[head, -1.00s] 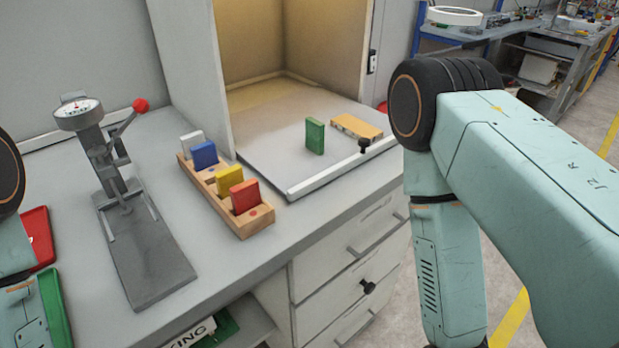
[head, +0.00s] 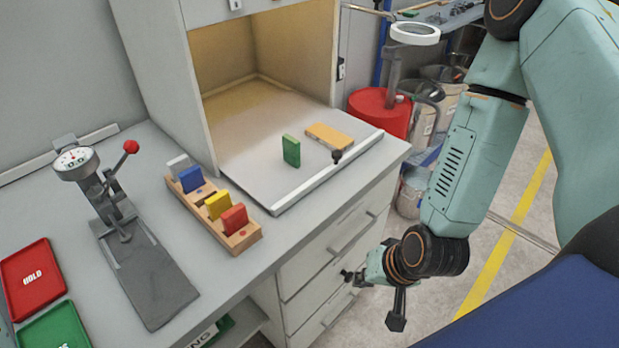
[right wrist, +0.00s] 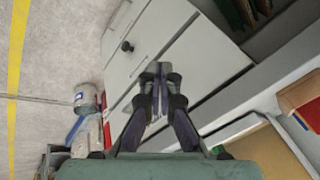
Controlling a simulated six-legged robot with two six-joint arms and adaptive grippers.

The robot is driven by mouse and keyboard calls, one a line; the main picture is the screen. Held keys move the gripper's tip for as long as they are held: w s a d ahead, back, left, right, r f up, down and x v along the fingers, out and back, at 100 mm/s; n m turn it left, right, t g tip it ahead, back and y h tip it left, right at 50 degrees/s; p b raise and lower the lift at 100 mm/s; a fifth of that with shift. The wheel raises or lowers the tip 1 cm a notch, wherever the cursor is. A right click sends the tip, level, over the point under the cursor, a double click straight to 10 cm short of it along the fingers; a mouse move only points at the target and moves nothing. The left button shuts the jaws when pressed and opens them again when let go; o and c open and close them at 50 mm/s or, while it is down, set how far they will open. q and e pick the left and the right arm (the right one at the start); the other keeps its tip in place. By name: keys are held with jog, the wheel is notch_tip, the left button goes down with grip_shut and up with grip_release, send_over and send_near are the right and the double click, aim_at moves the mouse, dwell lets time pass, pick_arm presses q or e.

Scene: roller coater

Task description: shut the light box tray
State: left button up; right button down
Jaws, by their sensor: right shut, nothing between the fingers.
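The light box tray (head: 245,185) sticks out of the front of the light box (head: 265,50). It has a pale front bar (head: 322,178) and a black knob (head: 337,156). A green block (head: 291,151) stands on it and an orange-yellow block (head: 329,136) lies flat on it. My right gripper (head: 357,279) is below the tray, in front of the drawers. In the right wrist view its fingers (right wrist: 159,80) are together and empty, with the drawer fronts behind them. My left gripper is out of view.
Drawers (head: 310,275) with a black knob (right wrist: 127,46) are under the bench. A wooden holder with coloured blocks (head: 240,240) and a dial gauge stand (head: 150,270) are left of the tray. A red drum (head: 380,110) stands beyond the bench's right end.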

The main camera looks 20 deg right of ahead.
jog(key=w+d+r+m+t+y+p, duration=0.15)
jog(key=w+r+m+t+p, duration=0.5)
jog(key=r, duration=0.65)
jog(key=m+g+b, duration=0.1)
jog(key=g+b, duration=0.2)
jog(key=b, duration=0.2)
send_near(300, 199)
jog(key=shift+t, duration=0.25)
jog(key=f, duration=0.4)
jog(key=shift+s+d+f, duration=0.1)
jog(key=shift+d+f, duration=0.15)
jog(key=shift+d, duration=0.15)
jog(key=w, duration=0.1)
jog(key=w+a, duration=0.1)
jog(key=w, duration=0.1)
jog(key=shift+a, duration=0.15)
jog(key=shift+w+a, duration=0.25)
jog(key=shift+w, duration=0.2)
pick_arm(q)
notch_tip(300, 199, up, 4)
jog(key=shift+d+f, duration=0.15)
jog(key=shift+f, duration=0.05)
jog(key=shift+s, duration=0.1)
pick_arm(e)
jog(key=shift+d, duration=0.1)
